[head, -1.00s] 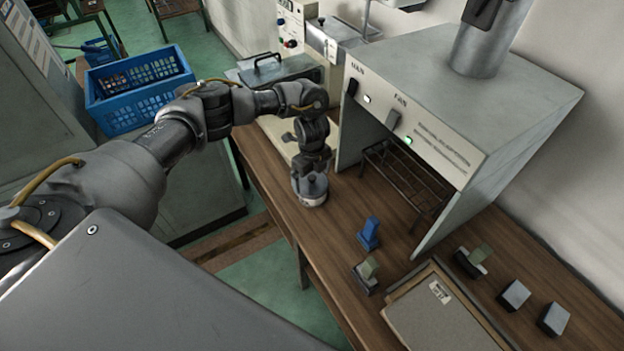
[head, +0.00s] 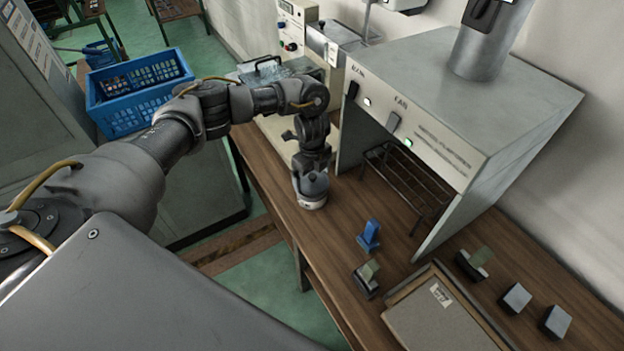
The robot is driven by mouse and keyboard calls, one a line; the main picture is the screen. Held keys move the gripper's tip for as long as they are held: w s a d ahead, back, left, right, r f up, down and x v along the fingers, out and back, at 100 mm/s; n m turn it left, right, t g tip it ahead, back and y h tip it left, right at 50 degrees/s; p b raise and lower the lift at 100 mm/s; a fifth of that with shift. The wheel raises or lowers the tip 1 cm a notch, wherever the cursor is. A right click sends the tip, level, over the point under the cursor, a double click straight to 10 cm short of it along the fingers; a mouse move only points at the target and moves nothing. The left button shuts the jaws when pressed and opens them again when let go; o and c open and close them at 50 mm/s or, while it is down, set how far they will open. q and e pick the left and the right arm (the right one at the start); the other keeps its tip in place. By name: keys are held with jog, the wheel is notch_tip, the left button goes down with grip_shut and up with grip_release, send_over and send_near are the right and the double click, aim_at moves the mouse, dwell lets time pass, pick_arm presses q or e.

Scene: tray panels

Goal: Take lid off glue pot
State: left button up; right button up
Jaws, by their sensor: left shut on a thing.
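The glue pot (head: 312,203) stands upright on the wooden bench, left of the hood, with a pale body and a dark grey lid (head: 314,184) on top. My left gripper (head: 311,172) points down from above and is shut on the lid. The lid sits at the pot's mouth; I cannot tell whether there is a gap between them. The gripper hides the lid's knob and part of its top. My right gripper is not in the head view.
A grey hood (head: 455,100) with a dark wire rack (head: 405,185) inside stands just right of the pot. A blue block-like item (head: 369,236), small holders and a framed board (head: 440,315) lie nearer on the bench. A blue crate (head: 138,90) is at the left.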

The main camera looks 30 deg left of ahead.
pick_arm(q)
jog(key=s+d+r+n+b, duration=0.1)
jog(key=s+d+r+n, duration=0.2)
jog(key=s+r+n, duration=0.3)
jog(key=s+d+r+n+b, duration=0.2)
jog(key=s+r+n, duration=0.4)
jog(key=r+n, duration=0.3)
jog(key=shift+s+d+r+n, duration=0.3)
jog(key=shift+d+n, duration=0.2)
jog(key=shift+n, duration=0.1)
dwell(0.3)
